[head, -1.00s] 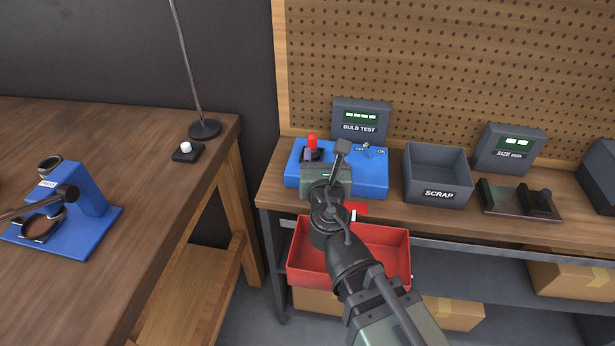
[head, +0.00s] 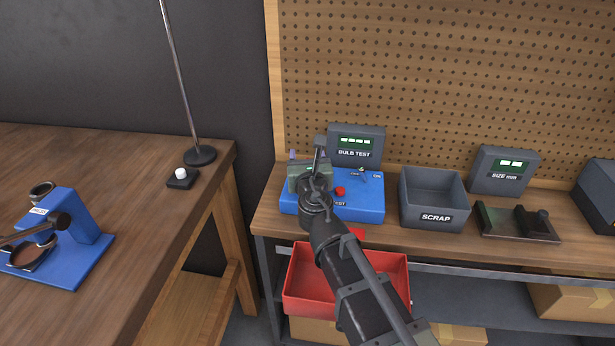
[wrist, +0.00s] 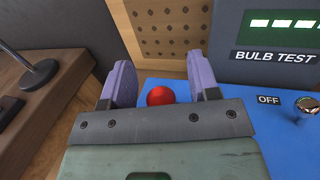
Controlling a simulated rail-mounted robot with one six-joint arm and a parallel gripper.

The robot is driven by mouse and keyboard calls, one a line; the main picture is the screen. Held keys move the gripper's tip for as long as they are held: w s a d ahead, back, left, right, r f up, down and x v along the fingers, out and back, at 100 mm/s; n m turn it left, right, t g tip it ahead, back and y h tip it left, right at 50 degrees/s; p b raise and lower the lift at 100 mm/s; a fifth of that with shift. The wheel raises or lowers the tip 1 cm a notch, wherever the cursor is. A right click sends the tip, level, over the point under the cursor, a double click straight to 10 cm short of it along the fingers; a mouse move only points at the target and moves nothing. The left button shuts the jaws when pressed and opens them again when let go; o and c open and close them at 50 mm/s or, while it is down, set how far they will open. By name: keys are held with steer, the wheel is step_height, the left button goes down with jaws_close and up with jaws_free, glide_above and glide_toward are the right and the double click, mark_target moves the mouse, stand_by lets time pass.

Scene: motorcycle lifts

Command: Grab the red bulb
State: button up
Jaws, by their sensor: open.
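The red bulb (wrist: 160,96) shows in the wrist view as a rounded red top between my two purple fingers, above the blue bulb tester (wrist: 240,105). My gripper (wrist: 161,82) is open, with one finger to each side of the bulb and a visible gap on both sides. My gripper's plate hides the bulb's lower part. In the head view my gripper (head: 306,160) is over the left part of the blue bulb tester (head: 365,200) and hides the bulb. A red button (head: 340,191) sits on the tester, right of my gripper.
The BULB TEST display (head: 356,145) stands behind the tester, close to the pegboard (head: 440,80). A SCRAP bin (head: 435,198) is to the right. A red tray (head: 310,282) is below the bench front. The wooden table (head: 110,190) is at left.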

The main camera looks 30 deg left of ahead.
jaws_close()
stand_by(0.3)
step_height(320, 180, up, 20)
steer(key=p, duration=2)
